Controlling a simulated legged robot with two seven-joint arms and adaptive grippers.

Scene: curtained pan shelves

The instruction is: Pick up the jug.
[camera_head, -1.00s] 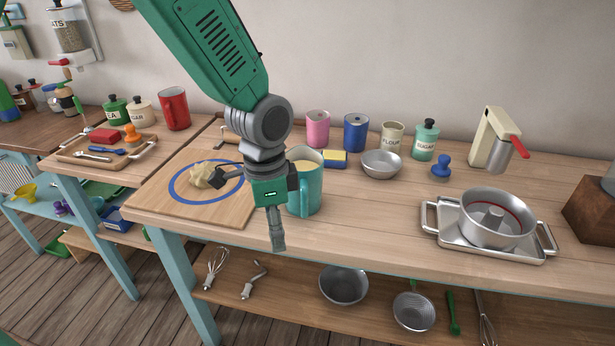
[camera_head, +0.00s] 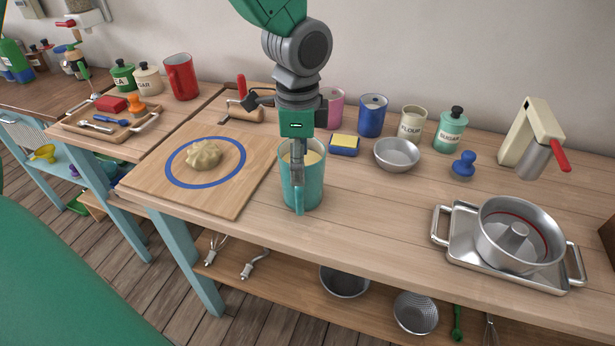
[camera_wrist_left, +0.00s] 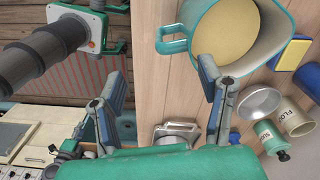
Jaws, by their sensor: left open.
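A teal jug (camera_head: 303,188) with pale yellow contents stands upright on the wooden worktop, right of the board. Its handle faces the front edge. In the left wrist view, the jug (camera_wrist_left: 258,25) is at the top right, its handle to the left of its body. My left gripper (camera_head: 297,128) is above and partly in front of the jug in the head view. In the left wrist view it (camera_wrist_left: 158,88) is open and empty, with the right finger close to the jug's wall below the handle. I cannot tell whether they touch.
A board (camera_head: 225,203) with dough (camera_head: 203,155) lies left of the jug. A sponge (camera_head: 344,145), a metal bowl (camera_head: 396,154) and several canisters stand behind and right. A tray (camera_head: 463,244) holds a ring tin (camera_head: 520,235). The worktop between jug and tray is clear.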

